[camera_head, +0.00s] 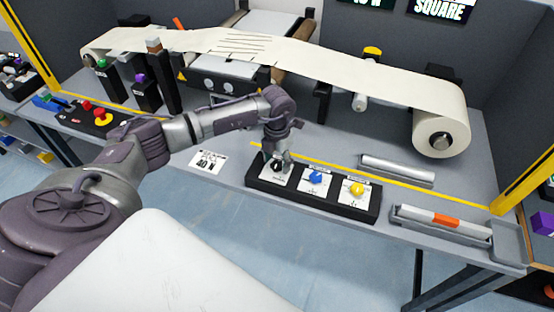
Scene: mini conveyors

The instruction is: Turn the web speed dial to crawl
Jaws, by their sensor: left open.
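A black control panel (332,211) lies near the front edge of the grey table, with three dials on white plates. The left dial is dark (277,166), the middle one is blue (316,177) and the right one is yellow (357,189). Their labels are too small to read, so I cannot tell which is the web speed dial. My left gripper (277,157) points down at the dark dial, open, and partly hides it. I cannot tell whether its fingers touch the dial. My right gripper is not in view.
A cream paper web (330,62) runs over rollers to a large roll (441,132) at the right. A printed card (208,162) lies left of the panel. A metal bar (398,169) and a tray with an orange-marked tool (446,221) lie to the right. A red button box (100,118) stands left.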

